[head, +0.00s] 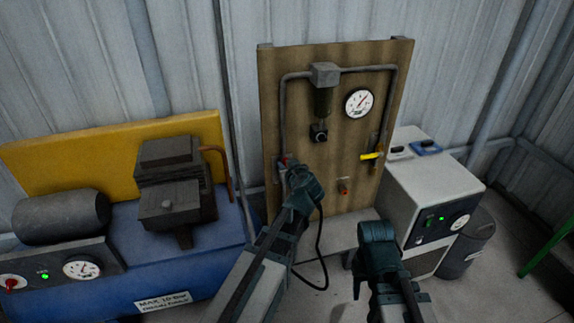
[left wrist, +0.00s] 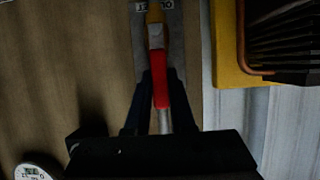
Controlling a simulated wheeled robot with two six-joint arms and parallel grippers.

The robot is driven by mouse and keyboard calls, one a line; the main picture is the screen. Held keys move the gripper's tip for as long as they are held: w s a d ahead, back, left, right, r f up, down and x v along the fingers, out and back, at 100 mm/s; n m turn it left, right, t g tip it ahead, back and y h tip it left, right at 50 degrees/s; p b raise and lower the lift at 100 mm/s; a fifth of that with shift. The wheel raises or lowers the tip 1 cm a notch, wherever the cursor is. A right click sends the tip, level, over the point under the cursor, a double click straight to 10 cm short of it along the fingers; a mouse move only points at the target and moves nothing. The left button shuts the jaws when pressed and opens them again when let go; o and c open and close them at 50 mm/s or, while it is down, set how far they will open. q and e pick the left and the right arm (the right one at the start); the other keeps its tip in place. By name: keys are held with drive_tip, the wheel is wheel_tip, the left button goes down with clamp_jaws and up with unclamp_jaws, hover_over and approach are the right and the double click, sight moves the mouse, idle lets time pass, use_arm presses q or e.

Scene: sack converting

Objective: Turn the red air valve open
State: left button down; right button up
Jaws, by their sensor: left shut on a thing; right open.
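The red air valve handle (left wrist: 161,88) sits between the two fingers of my left gripper (left wrist: 160,82) in the left wrist view. The fingers are shut on it. The handle lies roughly in line with the grey pipe (left wrist: 164,122) and the brass valve part (left wrist: 155,15) there. In the head view my left gripper (head: 289,166) is at the lower left of the wooden board (head: 335,180), and only a bit of red shows beside it. My right gripper (head: 374,231) is low in front of the board, apart from it; its fingertips are mostly hidden.
The board carries a gauge (head: 359,103), a filter unit (head: 324,90) and a yellow-handled valve (head: 371,156). A blue compressor (head: 210,250) stands left. A white cabinet (head: 430,185) and a grey bin (head: 470,250) stand right.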

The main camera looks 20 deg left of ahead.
use_arm(q)
drive_tip(key=shift+s+f, duration=0.1)
idle(0.3)
drive_tip(key=c, duration=0.8)
unclamp_jaws()
drive_tip(key=shift+o, duration=0.2)
